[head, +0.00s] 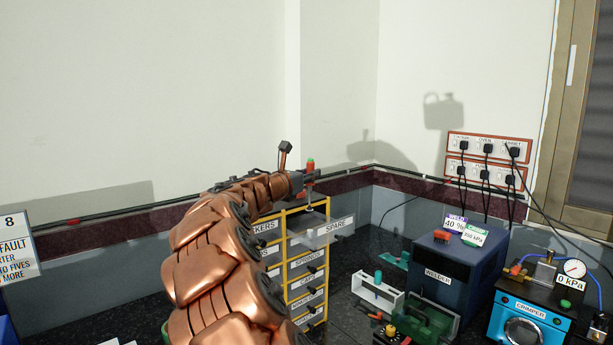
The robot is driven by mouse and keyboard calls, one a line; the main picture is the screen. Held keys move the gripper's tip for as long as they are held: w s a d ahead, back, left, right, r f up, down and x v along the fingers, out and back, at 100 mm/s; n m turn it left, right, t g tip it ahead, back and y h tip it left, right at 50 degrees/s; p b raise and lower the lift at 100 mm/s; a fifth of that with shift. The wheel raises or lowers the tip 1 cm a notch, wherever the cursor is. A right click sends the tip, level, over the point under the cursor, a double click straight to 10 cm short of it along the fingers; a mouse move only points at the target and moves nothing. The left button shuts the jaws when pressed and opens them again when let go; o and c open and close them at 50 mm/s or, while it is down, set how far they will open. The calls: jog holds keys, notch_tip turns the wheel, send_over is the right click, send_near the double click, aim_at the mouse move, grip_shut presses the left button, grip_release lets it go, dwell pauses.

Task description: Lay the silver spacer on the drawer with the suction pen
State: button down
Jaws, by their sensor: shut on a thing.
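My gripper (305,186) is at the end of my copper-coloured arm and is shut on the suction pen (310,166). I cannot make out the silver spacer; anything at the tip is too small to tell.
The yellow cabinet (291,272) has several labelled drawers, partly hidden by my arm. To its right are a white holder (378,298), green parts (432,322), the blue welder (450,262) and the crimper (535,310) with its gauge. A wall runs behind.

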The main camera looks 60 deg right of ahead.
aim_at(309, 196)
jog(key=shift+f+b, duration=2.7)
jog(key=shift+f, duration=0.15)
jog(key=shift+f, duration=0.35)
dwell(1.0)
jog(key=shift+r, duration=0.1)
jog(key=shift+r+p, duration=3.25)
jog(key=shift+p, duration=0.3)
jog(key=shift+a, duration=0.1)
